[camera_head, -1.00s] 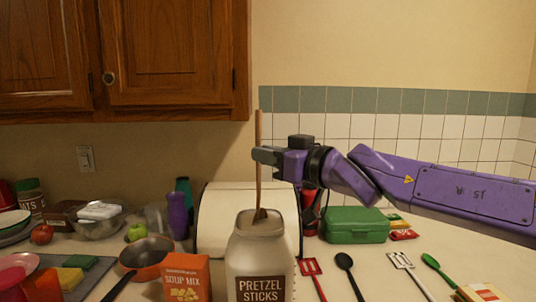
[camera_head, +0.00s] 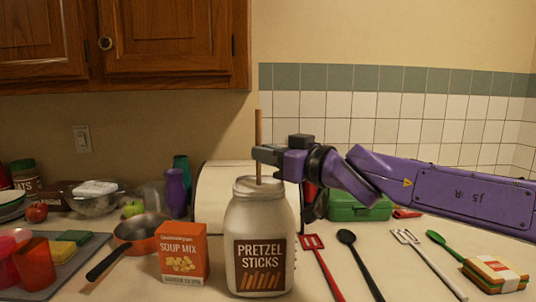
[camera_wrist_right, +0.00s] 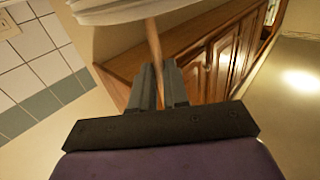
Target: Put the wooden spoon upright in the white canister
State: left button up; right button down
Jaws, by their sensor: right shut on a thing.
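The wooden spoon (camera_head: 258,126) stands upright, with my right gripper (camera_head: 262,154) shut on its handle. The white canister (camera_head: 235,220), labelled "Pretzel Sticks", stands upright on the counter directly below the gripper. The spoon's lower part runs down to the canister's top, and its bowl end is hidden there, seemingly inside the mouth. My right gripper is a little above the rim, apart from it. In the right wrist view the gripper (camera_wrist_right: 158,88) holds the handle (camera_wrist_right: 154,45), which leads toward a pale round shape at the top. My left gripper is not in view.
A soup mix box (camera_head: 183,254) and an orange pan (camera_head: 138,235) stand left of the canister. A white rounded thing (camera_head: 212,195) is close behind it. A red slotted turner (camera_head: 318,262) and a black spoon (camera_head: 358,260) lie to its right, near sponges (camera_head: 494,275).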

jog(key=c, duration=1)
grip_release()
jog(key=shift+c, duration=0.2)
jog(key=shift+s, duration=0.1)
jog(key=p+v, duration=0.1)
jog(key=v, duration=0.9)
jog(key=shift+d+p, duration=0.15)
jog(key=shift+p, duration=0.25)
jog(key=shift+s, duration=0.1)
